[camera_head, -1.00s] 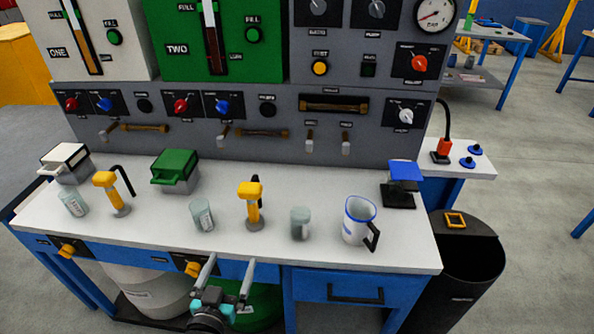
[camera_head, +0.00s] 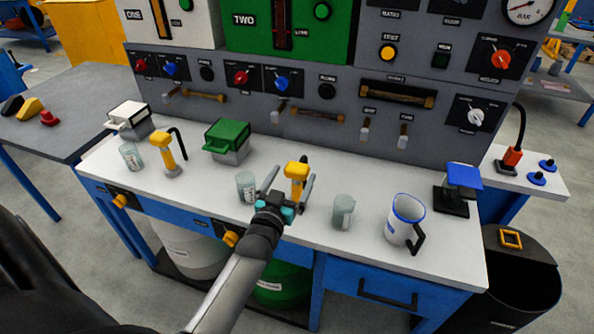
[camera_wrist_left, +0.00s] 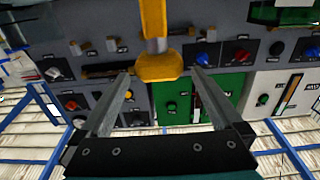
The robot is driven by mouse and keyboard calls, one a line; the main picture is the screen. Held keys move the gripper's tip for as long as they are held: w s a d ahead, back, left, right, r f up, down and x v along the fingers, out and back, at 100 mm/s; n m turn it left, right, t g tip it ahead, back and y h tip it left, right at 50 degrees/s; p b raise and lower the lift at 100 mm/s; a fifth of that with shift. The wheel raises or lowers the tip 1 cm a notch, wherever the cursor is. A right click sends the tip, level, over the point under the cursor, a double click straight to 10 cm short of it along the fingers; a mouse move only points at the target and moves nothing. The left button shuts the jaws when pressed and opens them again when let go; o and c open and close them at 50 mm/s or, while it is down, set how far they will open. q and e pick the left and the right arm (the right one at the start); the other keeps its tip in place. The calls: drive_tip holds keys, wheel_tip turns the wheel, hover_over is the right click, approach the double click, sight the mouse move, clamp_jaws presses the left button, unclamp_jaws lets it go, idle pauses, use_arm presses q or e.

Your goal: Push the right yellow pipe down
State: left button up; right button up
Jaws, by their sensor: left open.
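The right yellow pipe (camera_head: 296,170) stands upright on the white worktop, its yellow head on top. The left yellow pipe (camera_head: 162,145) stands farther left with a black hooked piece beside it. My left gripper (camera_head: 289,183) is open at the right pipe, with one finger to each side of its head in the picture. In the left wrist view the yellow pipe (camera_wrist_left: 158,67) shows ahead, between the open fingers of the left gripper (camera_wrist_left: 163,77). I cannot tell whether the fingers touch it. The pipe's base is hidden behind the gripper. My right gripper is not in view.
Glass beakers stand to the left (camera_head: 247,187) and right (camera_head: 343,211) of the right pipe. A blue-rimmed jug (camera_head: 403,219) is farther right. A green box (camera_head: 228,138) sits behind to the left. The grey control panel (camera_head: 345,120) rises behind the worktop.

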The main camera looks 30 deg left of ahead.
use_arm(q)
drive_tip(key=shift+b+x, duration=0.35)
drive_tip(key=shift+x, duration=1.55)
clamp_jaws()
